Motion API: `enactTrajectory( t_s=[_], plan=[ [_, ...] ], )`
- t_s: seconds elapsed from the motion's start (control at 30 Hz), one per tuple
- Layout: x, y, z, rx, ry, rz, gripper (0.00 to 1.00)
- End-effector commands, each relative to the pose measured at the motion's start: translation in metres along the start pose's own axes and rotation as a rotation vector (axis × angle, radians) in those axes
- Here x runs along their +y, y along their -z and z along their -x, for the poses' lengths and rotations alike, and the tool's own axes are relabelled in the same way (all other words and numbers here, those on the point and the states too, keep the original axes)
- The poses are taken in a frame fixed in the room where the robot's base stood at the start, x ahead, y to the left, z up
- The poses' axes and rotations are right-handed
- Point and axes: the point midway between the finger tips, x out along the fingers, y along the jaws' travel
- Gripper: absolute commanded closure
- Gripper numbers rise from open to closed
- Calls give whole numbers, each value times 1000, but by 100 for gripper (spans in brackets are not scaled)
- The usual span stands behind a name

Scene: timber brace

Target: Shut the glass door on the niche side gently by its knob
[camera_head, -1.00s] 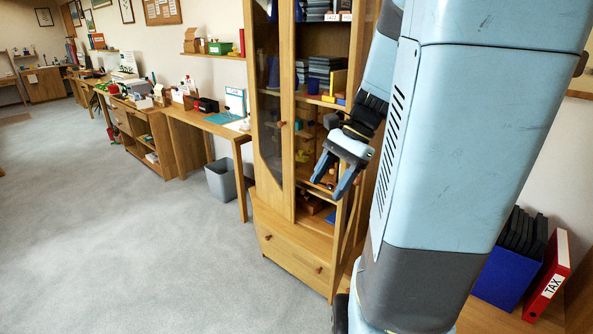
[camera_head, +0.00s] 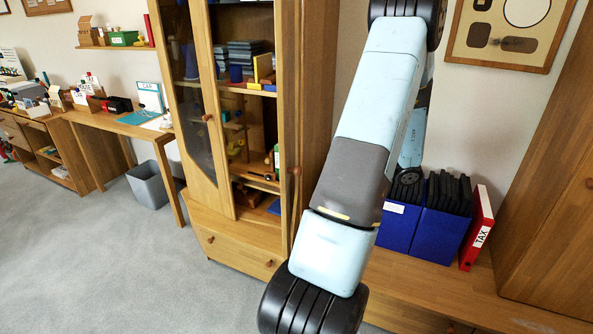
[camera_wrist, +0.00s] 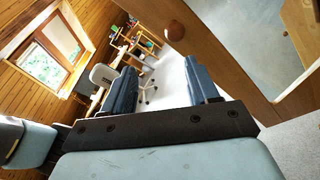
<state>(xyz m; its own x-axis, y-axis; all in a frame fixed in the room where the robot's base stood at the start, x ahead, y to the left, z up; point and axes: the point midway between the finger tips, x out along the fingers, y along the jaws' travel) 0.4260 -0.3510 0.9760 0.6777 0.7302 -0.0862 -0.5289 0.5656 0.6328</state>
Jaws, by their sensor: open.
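The tall wooden cabinet (camera_head: 236,213) stands left of my arm in the head view. Its left glass door (camera_head: 196,90) is closed and has a round knob (camera_head: 207,117). Its right door (camera_head: 291,100), on the side toward the bench recess, stands open and shows nearly edge-on, with a brown knob (camera_head: 295,170). In the wrist view, a wood-framed pane (camera_wrist: 240,45) with a round knob (camera_wrist: 175,31) lies just ahead and right of my gripper (camera_wrist: 160,66). The fingers are apart, with nothing between them; the knob is beyond their tips. My gripper is hidden in the head view.
Blue file boxes (camera_head: 438,222) and a red TAX binder (camera_head: 478,228) stand on a low bench (camera_head: 440,285) right of the cabinet. A grey bin (camera_head: 150,186) and a desk are to the left. The carpet in front of the cabinet is clear.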

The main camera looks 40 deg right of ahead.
Motion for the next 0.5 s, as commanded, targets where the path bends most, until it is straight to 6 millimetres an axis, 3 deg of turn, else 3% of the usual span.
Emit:
enactTrajectory(
  t_s=[0.1, 0.23, 0.37, 0.5],
  plan=[
    [-12, 9, 23, -89, 21, -66, 41],
    [-17, 14, 35, -139, 31, -98, 41],
    [-18, 13, 33, -153, 36, -106, 41],
    [-19, 11, 17, -153, 38, -105, 41]
  ],
)
